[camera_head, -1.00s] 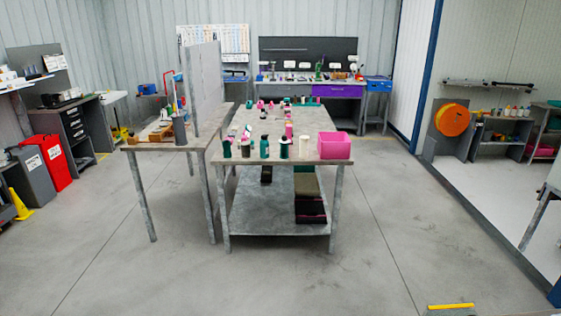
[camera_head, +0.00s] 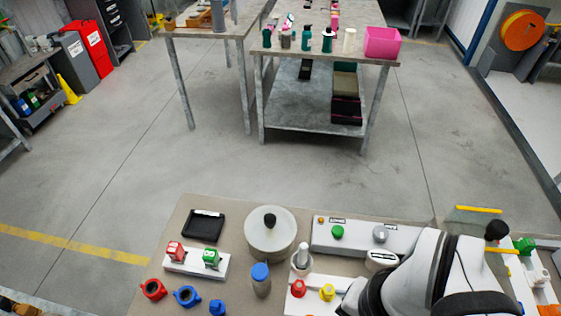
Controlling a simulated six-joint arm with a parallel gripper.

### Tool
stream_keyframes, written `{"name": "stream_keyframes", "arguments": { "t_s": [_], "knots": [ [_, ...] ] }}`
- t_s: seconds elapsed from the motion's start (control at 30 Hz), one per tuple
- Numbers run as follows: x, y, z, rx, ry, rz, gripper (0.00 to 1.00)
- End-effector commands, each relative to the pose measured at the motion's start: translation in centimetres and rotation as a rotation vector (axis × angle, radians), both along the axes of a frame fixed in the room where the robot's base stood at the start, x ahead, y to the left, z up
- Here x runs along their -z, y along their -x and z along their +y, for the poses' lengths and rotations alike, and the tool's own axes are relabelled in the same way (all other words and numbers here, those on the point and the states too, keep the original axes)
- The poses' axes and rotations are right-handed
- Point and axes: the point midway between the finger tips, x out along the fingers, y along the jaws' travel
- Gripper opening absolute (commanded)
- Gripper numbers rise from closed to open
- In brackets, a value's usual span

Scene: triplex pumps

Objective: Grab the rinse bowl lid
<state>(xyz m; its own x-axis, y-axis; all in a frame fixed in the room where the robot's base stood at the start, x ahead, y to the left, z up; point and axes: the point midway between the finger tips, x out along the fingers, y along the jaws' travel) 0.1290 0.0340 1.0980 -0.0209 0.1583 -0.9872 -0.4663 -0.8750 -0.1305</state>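A round white bowl lid with a black knob (camera_head: 270,220) shows on the near bench, left of the middle. It appears to sit flat on a pale round bowl (camera_head: 265,254), whose side shows just below the rim. The white and black links of my arm cover the lower right of the bench, to the right of the bowl. I cannot make out my gripper's fingers in this view, so nothing shows of what it holds. The lid stands clear of my arm.
A black tray (camera_head: 203,226) lies left of the bowl. A blue-capped bottle (camera_head: 260,279) stands close in front of it. A grey panel with a green knob (camera_head: 337,232) lies to the right. Red and blue fittings (camera_head: 186,296) are at the front left. Open floor lies beyond.

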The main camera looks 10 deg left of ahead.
Motion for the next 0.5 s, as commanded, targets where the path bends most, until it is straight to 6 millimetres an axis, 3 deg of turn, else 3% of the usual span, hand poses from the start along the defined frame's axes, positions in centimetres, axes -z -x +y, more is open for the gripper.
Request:
{"name": "stream_keyframes", "arguments": {
  "t_s": [0.43, 0.5],
  "knots": [
    [0.00, 0.00, 0.00, 0.000, 0.000, 0.000, 0.00],
    [0.00, 0.00, 0.00, 0.000, 0.000, 0.000, 0.11]
  ]
}}
